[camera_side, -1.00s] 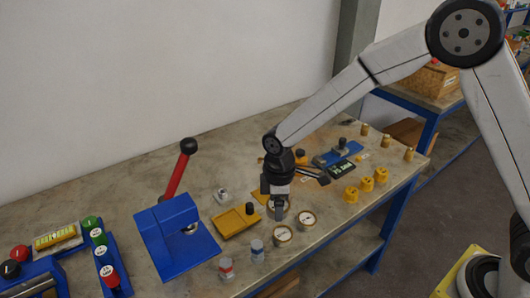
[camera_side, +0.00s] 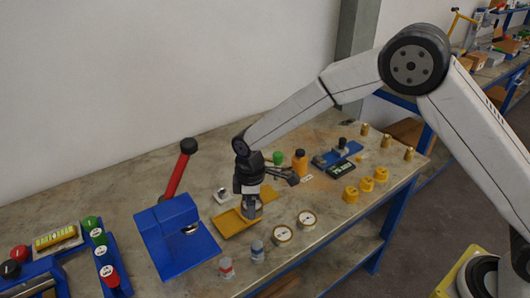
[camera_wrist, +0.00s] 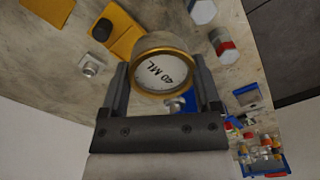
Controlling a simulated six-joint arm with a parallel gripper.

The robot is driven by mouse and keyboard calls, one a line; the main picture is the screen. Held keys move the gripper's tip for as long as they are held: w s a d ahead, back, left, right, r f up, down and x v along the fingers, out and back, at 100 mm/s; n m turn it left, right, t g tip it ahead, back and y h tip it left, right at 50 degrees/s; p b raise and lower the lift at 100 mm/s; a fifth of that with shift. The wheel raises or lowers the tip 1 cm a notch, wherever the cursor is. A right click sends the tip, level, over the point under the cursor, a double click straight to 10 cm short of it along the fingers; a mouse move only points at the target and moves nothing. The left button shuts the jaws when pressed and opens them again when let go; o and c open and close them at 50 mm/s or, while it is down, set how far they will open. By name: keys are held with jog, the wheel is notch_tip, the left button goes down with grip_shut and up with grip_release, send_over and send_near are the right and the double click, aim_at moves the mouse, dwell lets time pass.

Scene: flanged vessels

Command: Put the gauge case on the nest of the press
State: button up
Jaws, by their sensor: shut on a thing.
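My gripper (camera_side: 250,208) is above the yellow tray in the side view, to the right of the press. In the side view the gripper mostly hides the held case. The blue press (camera_side: 172,238) has a red lever (camera_side: 176,172) with a black knob, which is raised and leaning. Its nest, under the head, is largely hidden.
The yellow tray (camera_side: 227,227) lies between press and gripper. Several yellow knobs (camera_side: 366,185) are at right.

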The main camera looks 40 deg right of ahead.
send_near(230, 223)
jog(key=shift+s+d+f, duration=0.3)
jog(key=shift+s+f, duration=0.3)
jog(key=shift+s, duration=0.15)
jog(key=shift+w+a+f, duration=0.2)
jog(key=shift+w+f, duration=0.5)
jog(key=shift+f, duration=0.1)
jog(key=shift+w+f, duration=0.15)
jog(key=shift+f, duration=1.55)
jog(key=shift+f, duration=0.15)
jog(key=o, duration=1.3)
jog(key=shift+c, duration=0.2)
